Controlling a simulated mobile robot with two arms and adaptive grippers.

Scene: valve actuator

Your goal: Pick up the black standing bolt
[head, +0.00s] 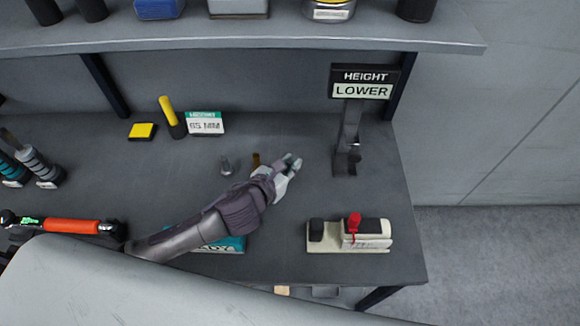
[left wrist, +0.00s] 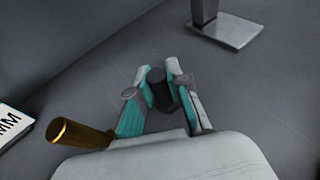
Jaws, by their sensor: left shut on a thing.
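My left gripper (head: 290,165) reaches over the middle of the bench from the lower left. In the left wrist view its two fingers are closed around the black bolt (left wrist: 160,90), one on each side. The bolt's dark head shows between the fingertips; its lower part is mostly hidden. I cannot tell whether its lower end touches the bench. A brass bolt (left wrist: 80,133) is to the left of the fingers; it also shows in the head view (head: 256,159), partly behind the gripper. A silver bolt (head: 227,166) is further left. My right gripper is not in view.
A height sign on a stand (head: 347,150) is right of the gripper. A cream device with a red lever (head: 345,243) sits at the front right. A yellow-handled tool (head: 172,115) and a 65 MM card (head: 205,123) are behind. A shelf (head: 250,36) overhangs the back.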

